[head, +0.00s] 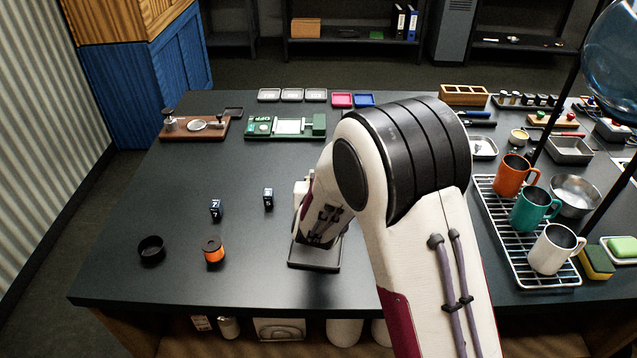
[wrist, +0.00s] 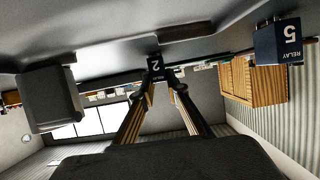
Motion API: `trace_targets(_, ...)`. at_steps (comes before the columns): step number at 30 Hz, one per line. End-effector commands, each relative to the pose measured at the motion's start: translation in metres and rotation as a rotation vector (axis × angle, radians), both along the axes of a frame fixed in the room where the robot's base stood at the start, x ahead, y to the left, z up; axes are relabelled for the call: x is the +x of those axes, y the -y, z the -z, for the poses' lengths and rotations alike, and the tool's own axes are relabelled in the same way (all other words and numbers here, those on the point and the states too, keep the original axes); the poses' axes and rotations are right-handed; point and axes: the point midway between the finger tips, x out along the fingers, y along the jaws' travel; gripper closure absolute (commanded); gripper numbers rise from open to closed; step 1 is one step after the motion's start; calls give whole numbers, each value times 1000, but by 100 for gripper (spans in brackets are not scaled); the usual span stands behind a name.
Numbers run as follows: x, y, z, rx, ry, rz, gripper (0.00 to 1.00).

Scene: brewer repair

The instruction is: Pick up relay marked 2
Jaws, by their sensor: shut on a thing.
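In the wrist view a small dark relay (wrist: 155,68) marked 2 sits between the fingertips of my gripper (wrist: 160,82), which is shut on it. Whether it touches the tabletop is not clear. Another blue relay (wrist: 278,42), marked 5, stands at the upper right of the wrist view, apart from the fingers. In the head view my arm hides the fingertips and the held relay. Two small dark blue relays, one at the left (head: 215,208) and one nearer the arm (head: 268,197), stand on the table.
A dark tray (head: 312,266) lies under my wrist in the head view. A black cup (head: 151,250) and an orange-and-black spool (head: 213,250) stand at the front left. A green board (head: 285,127) lies farther back. Mugs on a rack (head: 515,255) stand at the right. The left middle is mostly clear.

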Motion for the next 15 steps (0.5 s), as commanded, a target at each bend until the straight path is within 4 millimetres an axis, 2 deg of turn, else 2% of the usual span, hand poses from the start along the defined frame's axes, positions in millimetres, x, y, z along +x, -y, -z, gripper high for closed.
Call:
trace_targets(8, 0, 0, -3, 1, 1, 0, 100)
trace_targets(15, 0, 0, -18, 1, 2, 0, 100)
